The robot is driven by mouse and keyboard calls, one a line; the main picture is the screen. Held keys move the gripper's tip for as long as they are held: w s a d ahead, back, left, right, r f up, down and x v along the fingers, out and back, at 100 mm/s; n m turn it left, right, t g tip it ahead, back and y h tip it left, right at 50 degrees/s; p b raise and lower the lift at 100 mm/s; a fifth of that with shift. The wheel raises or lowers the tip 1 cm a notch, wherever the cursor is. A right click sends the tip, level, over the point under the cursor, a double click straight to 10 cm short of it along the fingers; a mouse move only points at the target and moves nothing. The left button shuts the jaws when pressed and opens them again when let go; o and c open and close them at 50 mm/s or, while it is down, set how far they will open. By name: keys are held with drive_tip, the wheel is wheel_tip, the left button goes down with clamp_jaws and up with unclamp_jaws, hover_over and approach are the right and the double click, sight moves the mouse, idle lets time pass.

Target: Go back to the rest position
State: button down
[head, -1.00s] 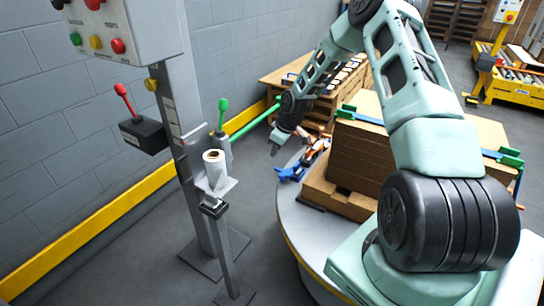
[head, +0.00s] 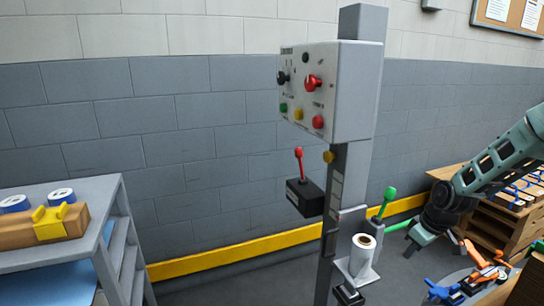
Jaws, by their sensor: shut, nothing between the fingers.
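My gripper (head: 421,240) is at the lower right in the head view, at the end of my pale green arm (head: 500,160). It points downward and hangs in the air to the right of the control post. It looks shut and empty, with nothing held at its tips. A green-knobbed lever (head: 388,200) on the post is just left of it, apart from the fingertips as far as I can tell. Most of my arm is cut off by the right edge.
A control box (head: 340,95) with coloured buttons tops the grey post. A red-knobbed lever (head: 299,165) and a white roll (head: 361,255) are on it. A shelf (head: 60,240) with tape rolls stands left. Clamps (head: 480,270) lie lower right. A wooden rack (head: 495,232) stands behind my gripper.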

drive_tip(key=s+a+r+g, duration=0.1)
drive_tip(key=s+a+r, duration=0.25)
drive_tip(key=a, duration=0.25)
drive_tip(key=s+a+r+n, duration=0.1)
drive_tip(key=s+a+r, duration=0.25)
drive_tip(key=a, duration=0.35)
drive_tip(key=s+a+r+g, duration=0.1)
drive_tip(key=s+a+r, duration=0.25)
drive_tip(key=a, duration=0.25)
drive_tip(key=s+a+r, duration=0.2)
drive_tip(key=s+a, duration=0.1)
drive_tip(key=s, duration=0.5)
drive_tip(key=s+a+r+n+h, duration=0.1)
drive_tip(key=s+a+r, duration=0.15)
drive_tip(key=s, duration=0.55)
drive_tip(key=s+a+r, duration=0.1)
drive_tip(key=s+a, duration=0.2)
drive_tip(key=s, duration=0.4)
wheel_tip(320, 180, up, 16)
drive_tip(key=s+p, duration=0.1)
drive_tip(key=p, duration=1.5)
drive_tip(key=shift+d+r+g, duration=0.25)
drive_tip(key=shift+g, duration=0.15)
